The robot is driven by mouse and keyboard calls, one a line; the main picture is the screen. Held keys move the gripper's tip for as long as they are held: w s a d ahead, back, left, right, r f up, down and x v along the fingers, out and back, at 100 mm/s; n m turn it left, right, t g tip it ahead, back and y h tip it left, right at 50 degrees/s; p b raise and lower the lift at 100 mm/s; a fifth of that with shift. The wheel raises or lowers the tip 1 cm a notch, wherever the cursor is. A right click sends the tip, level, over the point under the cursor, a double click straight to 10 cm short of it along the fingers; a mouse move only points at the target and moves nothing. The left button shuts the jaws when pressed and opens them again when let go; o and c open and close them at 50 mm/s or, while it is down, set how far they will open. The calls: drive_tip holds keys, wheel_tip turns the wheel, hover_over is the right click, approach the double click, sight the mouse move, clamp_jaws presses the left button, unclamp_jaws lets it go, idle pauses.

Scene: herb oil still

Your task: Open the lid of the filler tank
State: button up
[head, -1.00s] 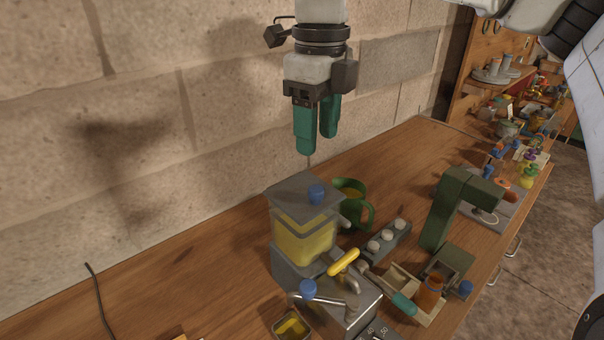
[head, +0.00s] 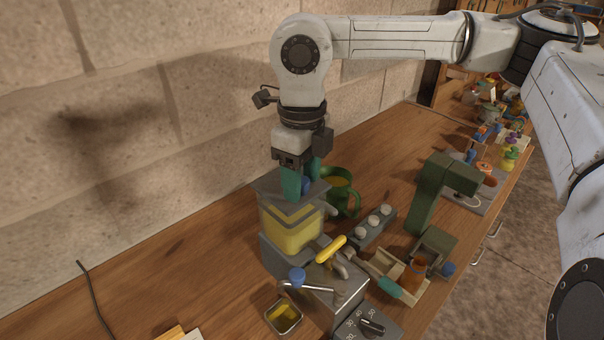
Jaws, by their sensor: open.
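The filler tank (head: 288,231) is a clear box with yellow oil in it, on a grey filler body on the bench. Its flat grey lid (head: 268,190) lies on top, closed. A blue knob (head: 306,186) stands on the lid. My gripper (head: 301,188) points straight down with its green fingers at lid height, at the blue knob. The fingers are apart, one in front and one behind it, and the knob is partly hidden. I cannot tell whether they touch it.
A green mug (head: 341,192) stands close behind the tank on the right. A yellow-handled lever (head: 331,249), a second blue knob (head: 297,276) and a small oil tray (head: 284,317) are in front. A green press (head: 436,200) stands to the right.

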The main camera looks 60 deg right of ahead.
drive_tip(key=shift+c, duration=0.3)
clamp_jaws()
